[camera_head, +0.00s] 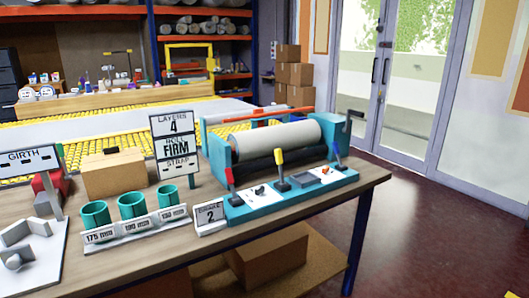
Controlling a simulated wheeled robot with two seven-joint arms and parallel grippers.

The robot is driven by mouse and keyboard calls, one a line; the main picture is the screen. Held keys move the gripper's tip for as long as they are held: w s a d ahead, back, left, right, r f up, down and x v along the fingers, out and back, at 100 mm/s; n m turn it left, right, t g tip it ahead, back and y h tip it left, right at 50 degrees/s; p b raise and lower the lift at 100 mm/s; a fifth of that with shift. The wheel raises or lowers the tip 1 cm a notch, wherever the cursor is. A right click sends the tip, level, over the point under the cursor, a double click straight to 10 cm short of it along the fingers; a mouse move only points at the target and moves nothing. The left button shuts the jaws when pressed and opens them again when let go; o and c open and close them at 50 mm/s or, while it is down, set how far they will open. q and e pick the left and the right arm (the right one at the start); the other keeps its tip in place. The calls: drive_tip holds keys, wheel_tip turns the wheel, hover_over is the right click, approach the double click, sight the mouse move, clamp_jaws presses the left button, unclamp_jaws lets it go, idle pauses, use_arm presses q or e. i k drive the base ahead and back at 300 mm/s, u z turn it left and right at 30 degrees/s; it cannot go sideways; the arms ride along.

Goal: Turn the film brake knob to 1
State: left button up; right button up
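A teal film machine (221,152) with a pale grey roll (290,137) stands on the wooden table. Its sloped front panel (300,195) carries a small dark knob or pointer on a white plate (258,191) at the left and a small orange-red control (325,170) at the right. Which of them is the film brake knob, and its setting, are too small to tell. A red lever (230,178), a yellow lever (280,160) and a blue lever (337,152) stand up from the panel. Neither of my grippers is in view.
Signs reading LAYERS 4 (170,125) and FIRM (174,146) stand beside the machine; a small card shows 2 (210,217). Three green cups (131,205), a cardboard box (114,174) and a GIRTH stand (30,158) occupy the table's left.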

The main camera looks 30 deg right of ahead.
sight(325, 170)
drive_tip(key=z, duration=2.05)
drive_tip(key=i, duration=2.2)
drive_tip(key=u, duration=0.4)
